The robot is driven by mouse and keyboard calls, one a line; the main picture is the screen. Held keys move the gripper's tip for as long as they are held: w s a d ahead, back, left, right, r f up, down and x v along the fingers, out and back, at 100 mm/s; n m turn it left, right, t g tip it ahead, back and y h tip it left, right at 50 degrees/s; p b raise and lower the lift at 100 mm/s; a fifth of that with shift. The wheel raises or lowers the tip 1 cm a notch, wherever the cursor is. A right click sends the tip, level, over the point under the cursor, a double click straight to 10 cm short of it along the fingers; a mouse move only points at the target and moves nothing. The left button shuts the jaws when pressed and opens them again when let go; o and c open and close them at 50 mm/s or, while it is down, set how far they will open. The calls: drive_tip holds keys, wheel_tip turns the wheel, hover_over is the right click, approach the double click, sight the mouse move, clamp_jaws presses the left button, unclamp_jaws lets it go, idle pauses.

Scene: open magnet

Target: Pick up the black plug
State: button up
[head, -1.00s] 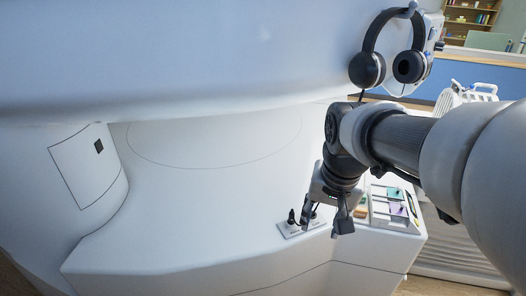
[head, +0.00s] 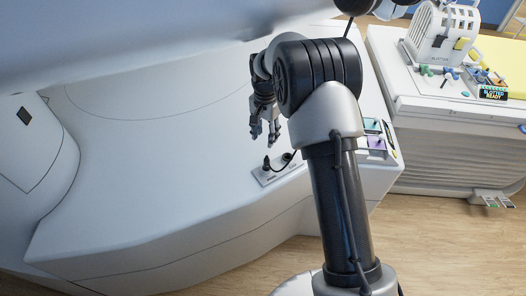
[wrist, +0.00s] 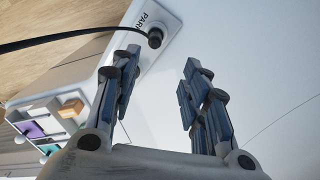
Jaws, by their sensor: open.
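The black plug (head: 267,164) stands on a small white plate (head: 268,181) on the white ledge of the large white machine. A black cable arcs from its socket area to the right. In the wrist view the black plug (wrist: 155,39) sits on the plate (wrist: 171,22), beside partly visible lettering, with the cable running left. My gripper (head: 265,138) is open and empty, pointing down just above the plug. In the wrist view its fingertips (wrist: 162,62) are apart, and the plug lies beyond them, nearer the left finger, not between them.
A compartment tray with coloured items (head: 376,144) is on the ledge to the right, partly behind my arm; the tray (wrist: 62,125) also shows at left in the wrist view. A white cabinet (head: 440,130) with small parts stands farther right. The ledge left of the plate is clear.

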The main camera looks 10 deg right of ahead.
sight(267, 156)
drive_tip(key=f, duration=0.2)
drive_tip(key=f+b, duration=0.1)
drive_tip(key=f, duration=0.3)
drive_tip(key=shift+s+b, duration=0.3)
drive_tip(key=shift+b, duration=0.05)
drive_tip(key=f, duration=0.2)
drive_tip(key=f+b, duration=0.1)
drive_tip(key=f, duration=0.1)
drive_tip(key=f+b, duration=0.1)
drive_tip(key=f, duration=0.1)
drive_tip(key=shift+s+d, duration=0.1)
drive_tip(key=shift+d, duration=0.15)
drive_tip(key=shift+c, duration=0.6)
clamp_jaws()
